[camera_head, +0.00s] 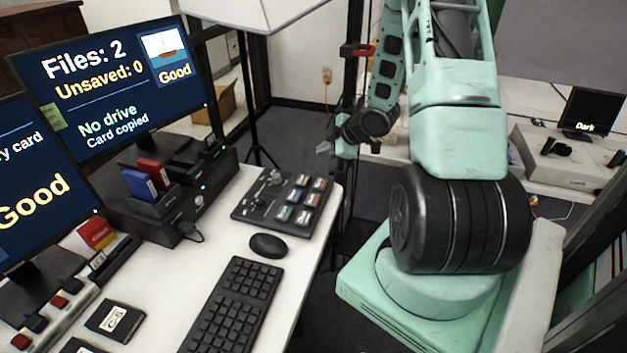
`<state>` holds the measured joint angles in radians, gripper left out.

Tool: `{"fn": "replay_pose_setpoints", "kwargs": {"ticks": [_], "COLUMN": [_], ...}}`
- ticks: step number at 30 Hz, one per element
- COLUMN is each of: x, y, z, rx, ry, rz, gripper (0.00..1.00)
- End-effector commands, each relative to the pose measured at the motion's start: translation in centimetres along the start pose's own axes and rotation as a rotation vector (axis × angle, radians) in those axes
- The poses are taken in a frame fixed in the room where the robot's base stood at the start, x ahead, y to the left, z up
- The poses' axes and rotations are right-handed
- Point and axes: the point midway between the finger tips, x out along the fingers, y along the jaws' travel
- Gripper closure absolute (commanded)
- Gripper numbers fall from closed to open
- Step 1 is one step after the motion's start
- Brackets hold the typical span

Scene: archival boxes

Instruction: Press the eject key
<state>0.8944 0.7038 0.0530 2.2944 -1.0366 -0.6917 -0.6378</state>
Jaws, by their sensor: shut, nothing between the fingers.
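My gripper (324,147) shows small beyond the far right corner of the desk. It is shut and empty, in the air and apart from everything on the desk. A black control panel (262,211) lies near the desk's right edge, with a block of colored keys (303,198), a knob and a small stick. The key labels are too small to read, so I cannot tell which key is eject. A monitor (120,85) reads "Files: 2", "Unsaved: 0", "No drive", "Card copied" and "Good".
A black mouse (268,245) and keyboard (232,305) lie in front of the panel. A dock (165,205) holding red and blue cards stands behind, left. A softbox lamp (255,12) hangs above. Another bench (570,175) with a "Dark" screen is at right.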

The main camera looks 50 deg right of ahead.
Motion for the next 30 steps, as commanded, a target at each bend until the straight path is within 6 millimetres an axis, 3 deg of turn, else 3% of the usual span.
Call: {"fn": "replay_pose_setpoints", "kwargs": {"ticks": [14,30], "x": [1.0,5.8], "y": [-0.8,-4.2], "z": [0.7,4.2], "rx": [0.001,0.001], "ry": [0.0,-0.001], "rz": [-0.001,-0.001], "gripper": [1.0,1.0]}}
